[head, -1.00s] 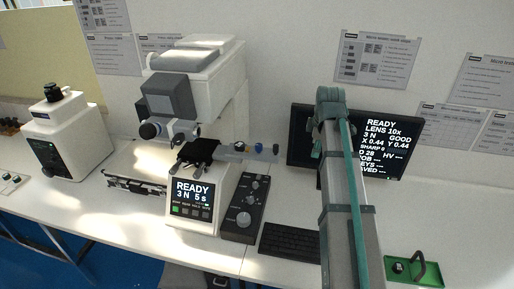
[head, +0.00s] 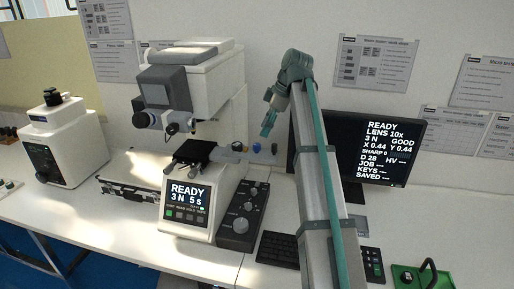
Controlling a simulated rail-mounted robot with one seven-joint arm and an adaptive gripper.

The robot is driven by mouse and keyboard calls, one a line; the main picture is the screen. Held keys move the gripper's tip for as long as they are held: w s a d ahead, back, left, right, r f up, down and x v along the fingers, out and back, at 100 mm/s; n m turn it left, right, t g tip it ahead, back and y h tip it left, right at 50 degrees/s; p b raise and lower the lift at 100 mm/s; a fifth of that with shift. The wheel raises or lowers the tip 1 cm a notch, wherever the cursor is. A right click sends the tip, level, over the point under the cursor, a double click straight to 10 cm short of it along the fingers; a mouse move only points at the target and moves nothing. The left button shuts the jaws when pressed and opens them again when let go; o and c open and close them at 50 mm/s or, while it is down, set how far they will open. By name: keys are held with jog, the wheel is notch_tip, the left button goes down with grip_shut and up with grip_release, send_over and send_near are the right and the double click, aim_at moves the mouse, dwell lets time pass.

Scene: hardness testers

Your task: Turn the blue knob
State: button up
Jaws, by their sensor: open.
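The hardness tester (head: 190,95) stands on the white bench, with a dark stage (head: 195,151) and a lit READY screen. A short row of small knobs extends right from the stage. The blue knob (head: 256,148) is in this row, beside a darker knob (head: 274,148) on its right. My gripper (head: 266,131) hangs from my raised arm with its fingers pointing down. In the picture it sits just above the knob row, with a gap to the blue knob. It is open and holds nothing. Its depth relative to the knob is hard to tell.
A control box (head: 240,221) with several dials stands right of the tester's screen. A keyboard (head: 275,248) and a monitor (head: 385,150) are partly behind my arm. A green tray (head: 408,277) lies at front right. Another machine (head: 65,145) stands at left.

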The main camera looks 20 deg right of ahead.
aim_at(257, 144)
jog(key=p+x, duration=0.1)
jog(key=x, duration=0.5)
jog(key=shift+a+f, duration=0.2)
jog(key=shift+f, duration=0.15)
jog(key=shift+w, duration=0.1)
jog(key=shift+c, duration=0.2)
grip_shut()
